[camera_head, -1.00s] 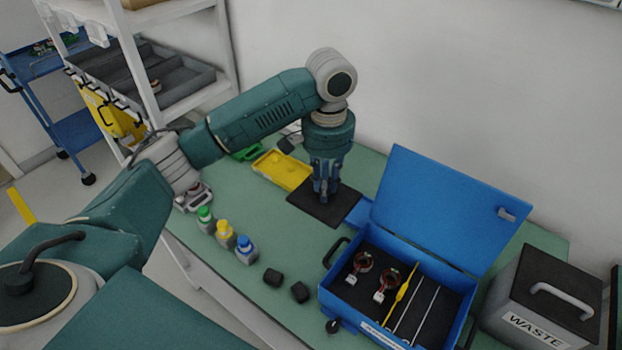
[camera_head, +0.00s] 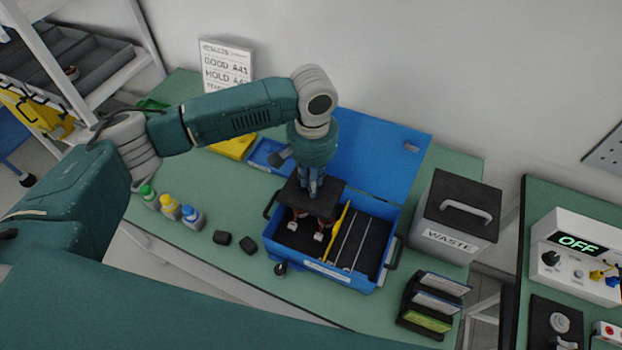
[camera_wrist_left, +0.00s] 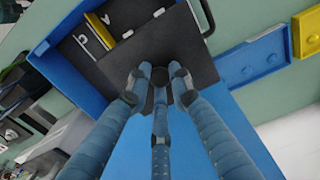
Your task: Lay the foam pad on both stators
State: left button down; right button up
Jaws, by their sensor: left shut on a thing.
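The foam pad (camera_head: 331,196) is a thin dark square. It is over the left part of the open blue case (camera_head: 331,277). My left gripper (camera_head: 312,192) points down and is shut on the pad near its middle; the pad and fingers also show in the left wrist view, with the pad (camera_wrist_left: 185,42) under the fingertips (camera_wrist_left: 158,80). The two stators lie in the case below the pad, mostly hidden by it; their white connectors (camera_head: 319,236) stick out at the front. I cannot tell whether the pad touches them. My right gripper is not in view.
A yellow strip (camera_head: 341,228) and thin rods (camera_head: 364,240) lie right of the pad in the case. The raised lid (camera_head: 385,150) stands behind. A waste bin (camera_head: 455,218) and card holder (camera_head: 432,305) are to the right, bottles (camera_head: 170,208) and black blocks (camera_head: 247,245) to the left.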

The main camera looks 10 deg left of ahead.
pick_arm(q)
notch_tip(320, 180, down, 3)
jog(key=b, duration=0.3)
jog(key=shift+f, duration=0.15)
notch_tip(320, 180, down, 2)
jog(key=b, duration=0.3)
notch_tip(320, 180, down, 3)
jog(key=shift+f, duration=0.3)
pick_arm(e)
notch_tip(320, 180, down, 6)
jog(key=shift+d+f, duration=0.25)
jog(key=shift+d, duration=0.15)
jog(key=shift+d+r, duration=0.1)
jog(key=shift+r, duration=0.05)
pick_arm(q)
jog(key=shift+f+p, duration=0.35)
jog(key=shift+p, duration=0.15)
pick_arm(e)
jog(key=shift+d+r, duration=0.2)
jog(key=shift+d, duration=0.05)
pick_arm(q)
jog(key=c, duration=1.5)
grip_release()
